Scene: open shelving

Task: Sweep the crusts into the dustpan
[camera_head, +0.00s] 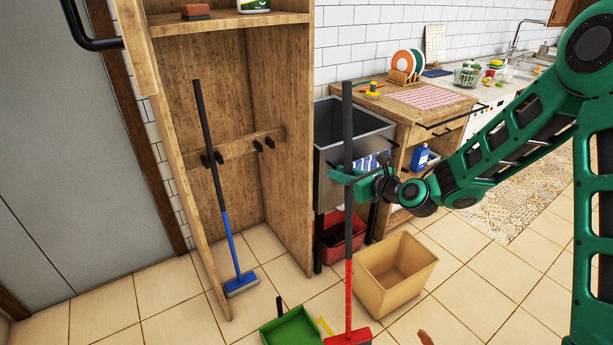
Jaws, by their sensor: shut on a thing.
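My gripper (347,175) is shut on the upright handle of a red broom (349,285). The handle is black above and red below, and the broom's red head is at the bottom edge, at floor level. A green dustpan (294,328) with a dark handle lies on the floor just left of the broom head, partly cut off by the frame. A small brown piece (425,338), perhaps a crust, shows on the floor right of the broom head at the bottom edge. Any other crusts are out of view.
A wooden cabinet (281,100) on the left holds a blue broom (228,235). A tan bin (397,272) stands right of the red broom. A grey sink (335,140) with a red bucket (341,236) below is behind it. Tiled floor is open at right.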

